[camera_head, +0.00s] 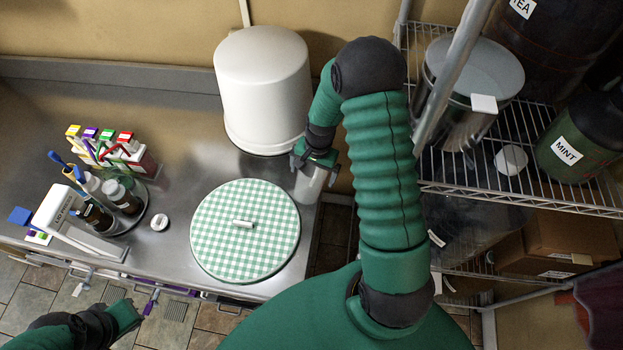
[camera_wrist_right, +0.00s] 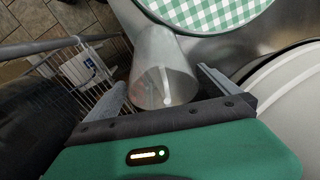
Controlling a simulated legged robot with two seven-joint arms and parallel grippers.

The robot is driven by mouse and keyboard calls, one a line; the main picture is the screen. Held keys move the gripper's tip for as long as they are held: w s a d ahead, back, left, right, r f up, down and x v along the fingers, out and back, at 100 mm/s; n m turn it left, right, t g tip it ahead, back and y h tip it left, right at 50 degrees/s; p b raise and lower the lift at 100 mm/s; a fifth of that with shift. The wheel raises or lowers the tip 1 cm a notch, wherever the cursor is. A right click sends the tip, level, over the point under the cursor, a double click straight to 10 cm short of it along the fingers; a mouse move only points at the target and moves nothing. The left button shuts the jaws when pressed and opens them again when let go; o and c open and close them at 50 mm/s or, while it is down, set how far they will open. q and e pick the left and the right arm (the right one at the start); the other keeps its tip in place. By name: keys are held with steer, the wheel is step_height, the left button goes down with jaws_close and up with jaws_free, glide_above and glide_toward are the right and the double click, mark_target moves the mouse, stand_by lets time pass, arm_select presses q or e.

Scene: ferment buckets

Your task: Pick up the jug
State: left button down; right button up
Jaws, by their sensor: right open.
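The jug (camera_head: 308,185) is a pale grey, translucent cylinder at the right edge of the steel counter, beside the checkered round cover. My right gripper (camera_head: 314,160) is at its upper part. In the right wrist view the jug (camera_wrist_right: 165,78) lies between the two spread fingers of the gripper (camera_wrist_right: 163,88), with a gap visible on the right side. Its open mouth faces the camera, and a pale strip shows inside. My left gripper (camera_head: 125,312) is low at the left, in front of the counter, away from the jug; its jaws are too small to read.
A large white bucket (camera_head: 262,90) stands behind the jug. The checkered round cover (camera_head: 230,250) is just left of it. A wire shelf (camera_head: 520,197) with dark containers is at the right. Bottles and a white holder (camera_head: 85,225) stand at the counter's left.

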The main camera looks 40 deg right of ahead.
steer(key=shift+a+f, duration=0.25)
steer(key=shift+f, duration=0.35)
steer(key=shift+a+f, duration=0.2)
steer(key=shift+f, duration=0.35)
steer(key=shift+w+a+f, duration=0.15)
steer(key=shift+a, duration=0.1)
steer(key=c, duration=0.3)
steer(key=shift+d, duration=0.35)
steer(key=c, duration=1.2)
arm_select(q)
steer(key=shift+a+r, duration=0.45)
arm_select(e)
steer(key=shift+a, duration=0.15)
arm_select(q)
steer(key=shift+f, duration=0.1)
